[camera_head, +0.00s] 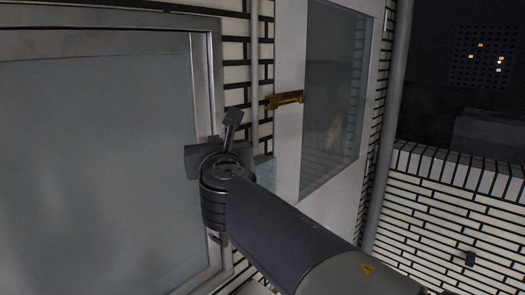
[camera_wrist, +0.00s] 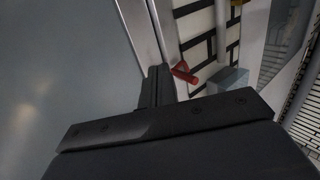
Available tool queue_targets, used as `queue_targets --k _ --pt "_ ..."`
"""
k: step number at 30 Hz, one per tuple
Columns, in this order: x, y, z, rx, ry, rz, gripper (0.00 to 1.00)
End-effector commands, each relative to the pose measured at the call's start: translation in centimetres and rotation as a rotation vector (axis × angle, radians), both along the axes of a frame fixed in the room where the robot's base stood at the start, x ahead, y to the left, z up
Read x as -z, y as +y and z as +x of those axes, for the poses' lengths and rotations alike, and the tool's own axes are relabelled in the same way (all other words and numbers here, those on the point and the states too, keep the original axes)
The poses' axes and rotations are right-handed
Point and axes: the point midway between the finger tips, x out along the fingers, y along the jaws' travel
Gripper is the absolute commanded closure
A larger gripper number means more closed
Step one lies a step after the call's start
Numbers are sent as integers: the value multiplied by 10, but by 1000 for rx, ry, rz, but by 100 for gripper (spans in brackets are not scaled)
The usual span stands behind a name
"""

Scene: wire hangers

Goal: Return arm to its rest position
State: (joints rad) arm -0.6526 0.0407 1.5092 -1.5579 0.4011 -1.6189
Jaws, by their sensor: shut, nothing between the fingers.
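My gripper (camera_wrist: 156,84) shows in the wrist view as a dark body with its fingers together. Nothing shows between them. The fingers point toward the metal frame of a large frosted pane (camera_head: 95,150), close to its edge. I cannot tell whether they touch it. In the head view my arm (camera_head: 285,235) reaches from the lower right up to the middle, and its wrist end overlaps the pane's right frame. My own links hide part of the frame and wall there.
A white door with a glass panel (camera_head: 338,95) and a brass handle (camera_head: 287,100) stands right of my wrist. Between them are brick wall and a pipe (camera_head: 254,70). A red item (camera_wrist: 183,73) and a grey block (camera_wrist: 229,80) are near my gripper. A brick parapet (camera_head: 450,205) is at right.

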Motion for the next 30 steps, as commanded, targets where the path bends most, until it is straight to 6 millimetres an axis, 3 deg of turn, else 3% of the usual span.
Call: queue_targets --k 12,30 --pt "2 -10 -50 -4 -19 -9 100" --pt "2 -11 -52 -1 -17 -11 100"
